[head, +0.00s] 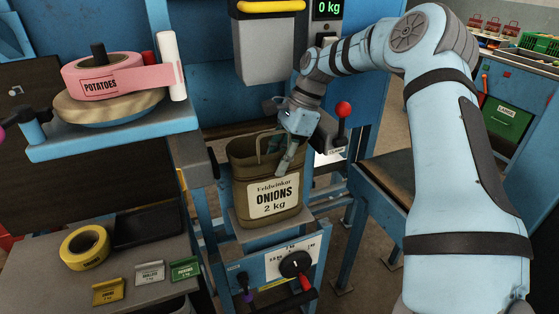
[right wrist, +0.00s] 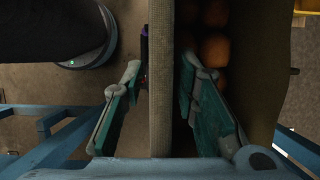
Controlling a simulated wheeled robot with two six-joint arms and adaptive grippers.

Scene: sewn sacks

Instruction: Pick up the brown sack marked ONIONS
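The brown sack marked ONIONS (head: 240,193) stands upright and open-topped on a small grey platform (head: 268,222), its white "ONIONS 2 kg" label facing me. My right gripper (head: 286,158) points down at the sack's right front rim. In the right wrist view, its two teal-padded fingers (right wrist: 160,88) are apart, one on each side of the sack's wall (right wrist: 160,60). A gap shows between the left finger and the wall; the right finger is inside the sack, close to the wall. Round orange-brown onions (right wrist: 214,50) lie inside. My left gripper is not in view.
A grey filling spout (head: 262,55) hangs above the sack, and a red-knobbed lever (head: 343,110) is close to the right. A blue shelf with a pink POTATOES roll (head: 118,77) is at left. A table with a yellow roll (head: 84,247) and small tags lies below it.

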